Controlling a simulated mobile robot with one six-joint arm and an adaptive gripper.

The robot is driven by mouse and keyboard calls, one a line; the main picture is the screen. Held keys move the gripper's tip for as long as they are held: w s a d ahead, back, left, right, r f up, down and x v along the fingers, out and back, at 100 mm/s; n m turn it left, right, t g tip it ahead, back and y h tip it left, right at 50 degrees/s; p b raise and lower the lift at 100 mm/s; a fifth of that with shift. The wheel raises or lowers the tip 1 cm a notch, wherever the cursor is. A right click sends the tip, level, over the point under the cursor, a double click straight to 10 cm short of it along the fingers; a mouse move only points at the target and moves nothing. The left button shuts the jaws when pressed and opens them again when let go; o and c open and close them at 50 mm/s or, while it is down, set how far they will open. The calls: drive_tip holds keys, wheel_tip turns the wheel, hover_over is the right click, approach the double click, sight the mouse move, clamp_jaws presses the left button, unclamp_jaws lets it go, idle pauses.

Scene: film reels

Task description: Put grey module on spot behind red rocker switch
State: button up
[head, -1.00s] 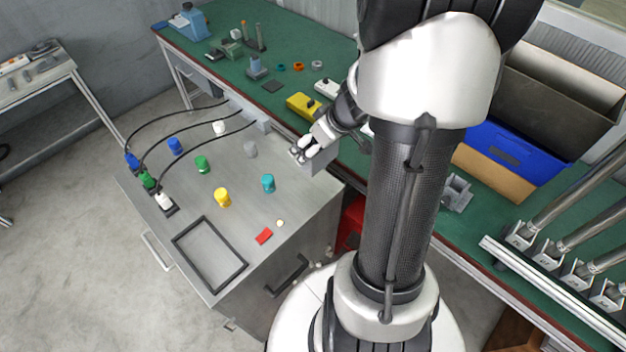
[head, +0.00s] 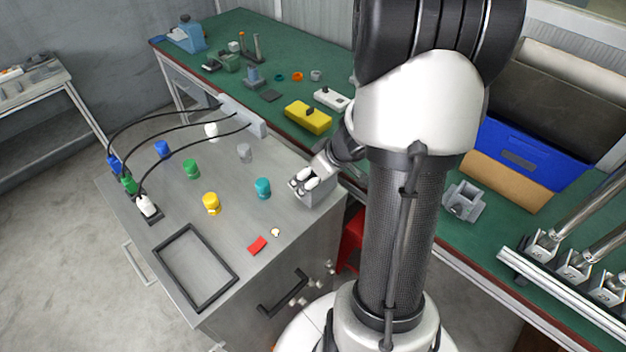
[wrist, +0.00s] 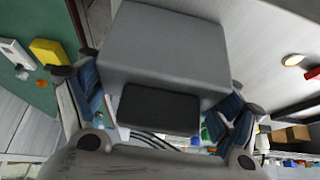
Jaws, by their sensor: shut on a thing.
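My gripper (head: 307,181) is shut on the grey module (head: 312,196), a plain box, near the right edge of the grey console. In the wrist view the module (wrist: 165,50) fills the upper middle between the fingers, with a dark rectangle on its near side. The red rocker switch (head: 257,245) is on the console top near its front right, left of and nearer than the module. A red piece of it shows at the right edge of the wrist view (wrist: 313,73). I cannot tell whether the module touches the console top.
A small cream lamp (head: 275,232) sits beside the switch. Teal (head: 263,188), yellow (head: 211,203) and grey (head: 245,153) knobs stand up from the console. A black frame (head: 196,268) lies at the front left. The green workbench (head: 290,110) runs behind, with a yellow box (head: 308,117).

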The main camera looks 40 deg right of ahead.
drive_tip(key=shift+r, duration=0.15)
drive_tip(key=o, duration=1.2)
drive_tip(key=shift+f, duration=0.2)
drive_tip(key=shift+s+r+p, duration=0.1)
drive_tip(key=shift+r+p, duration=0.2)
drive_tip(key=shift+r, duration=0.15)
drive_tip(key=p+v, duration=0.8)
drive_tip(key=v, duration=0.3)
drive_tip(key=shift+s+r+p, duration=0.15)
drive_tip(key=shift+r+p, duration=0.05)
drive_tip(key=shift+p, duration=0.2)
